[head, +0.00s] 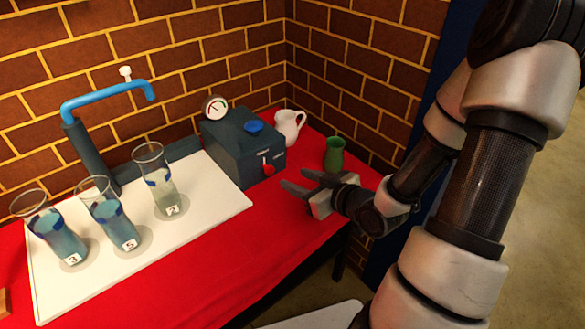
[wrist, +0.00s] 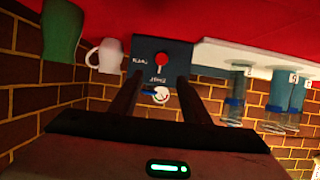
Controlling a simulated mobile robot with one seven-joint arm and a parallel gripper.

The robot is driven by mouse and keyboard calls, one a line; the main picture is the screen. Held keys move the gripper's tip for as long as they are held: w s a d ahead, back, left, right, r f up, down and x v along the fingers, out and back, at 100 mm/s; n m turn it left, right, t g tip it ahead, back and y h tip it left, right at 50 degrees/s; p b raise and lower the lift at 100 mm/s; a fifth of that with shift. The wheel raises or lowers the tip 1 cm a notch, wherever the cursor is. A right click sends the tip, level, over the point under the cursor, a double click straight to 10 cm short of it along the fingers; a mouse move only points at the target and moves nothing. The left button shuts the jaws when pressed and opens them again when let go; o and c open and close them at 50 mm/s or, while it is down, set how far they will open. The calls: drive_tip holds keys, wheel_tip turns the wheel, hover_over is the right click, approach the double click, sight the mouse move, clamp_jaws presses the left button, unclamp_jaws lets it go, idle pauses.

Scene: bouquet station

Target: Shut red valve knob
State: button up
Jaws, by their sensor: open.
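The red valve knob (head: 267,168) sits on the front face of a dark grey box (head: 223,148), low on that face. In the wrist view, which looks upside down, the red knob (wrist: 161,60) shows on the box front between two small labels. My gripper (head: 294,180) is open and empty, a little to the right of the box and in front of it. In the wrist view its two fingers (wrist: 159,80) point toward the box, with the knob lying between their lines and apart from them. Nothing hides the knob.
A blue knob (head: 254,126) and a gauge (head: 215,108) top the box. A white jug (head: 289,127) and green vase (head: 334,154) stand to its right. Several numbered glasses stand on a white board (head: 190,222), left, beneath a blue-spouted tap (head: 100,100). Red cloth (head: 240,240) is clear in front.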

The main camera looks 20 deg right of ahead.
drive_tip(key=shift+p+v, duration=2.45)
drive_tip(key=shift+p, duration=0.85)
drive_tip(key=shift+s+a+f, duration=0.1)
drive_tip(key=shift+a, duration=0.05)
